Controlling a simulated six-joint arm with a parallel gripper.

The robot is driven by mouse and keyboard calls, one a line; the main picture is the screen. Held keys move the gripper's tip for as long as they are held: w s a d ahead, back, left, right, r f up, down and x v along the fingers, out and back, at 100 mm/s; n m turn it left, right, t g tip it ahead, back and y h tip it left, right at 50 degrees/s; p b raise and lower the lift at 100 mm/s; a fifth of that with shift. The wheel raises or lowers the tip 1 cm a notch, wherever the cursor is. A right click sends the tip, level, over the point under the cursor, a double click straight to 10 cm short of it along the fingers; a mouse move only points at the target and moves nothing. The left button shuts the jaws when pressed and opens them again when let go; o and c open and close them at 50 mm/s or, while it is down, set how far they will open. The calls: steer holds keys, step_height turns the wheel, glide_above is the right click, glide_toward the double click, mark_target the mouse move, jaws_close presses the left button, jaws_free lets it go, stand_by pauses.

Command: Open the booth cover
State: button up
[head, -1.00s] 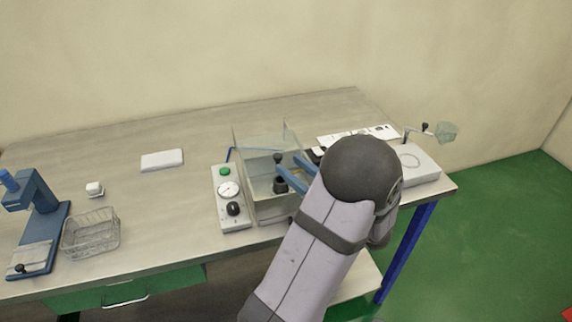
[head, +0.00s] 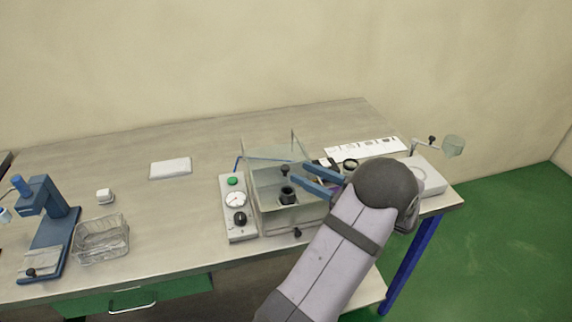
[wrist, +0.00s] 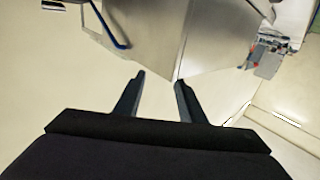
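The booth (head: 290,219) is a box with see-through upper parts and a pale metal lower body, near the table's front edge. A clear tilted pane (head: 272,148) shows at its top; I cannot tell how far this cover is raised. A black knob (head: 285,170) shows by the pane, and a dark cup-like piece (head: 288,195) stands lower, seemingly inside. My gripper (head: 301,174) reaches from the right, its blue fingers apart near the booth's upper right side. In the wrist view my gripper (wrist: 160,78) is open and empty, beside a metal corner of the booth (wrist: 185,35).
A control box (head: 239,209) with a green button, gauge and black knob stands left of the booth. A wire basket (head: 101,239) and blue press (head: 49,227) are farther left. A white unit (head: 425,176) with a small clear shield stands right. The table's middle left is mostly clear.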

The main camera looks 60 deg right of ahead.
mark_target(285, 167)
steer(key=shift+s+d+f+n+y, duration=0.2)
steer(key=shift+n+y, duration=0.3)
steer(key=shift+y, duration=0.3)
steer(key=shift+a, duration=0.1)
steer(key=shift+w, duration=0.15)
steer(key=w+p, duration=0.2)
steer(key=w, duration=0.3)
steer(key=shift+w+r+p, duration=0.1)
steer(key=shift+w+p, duration=0.1)
steer(key=shift+p, duration=0.1)
steer(key=shift+w, duration=0.85)
jaws_close()
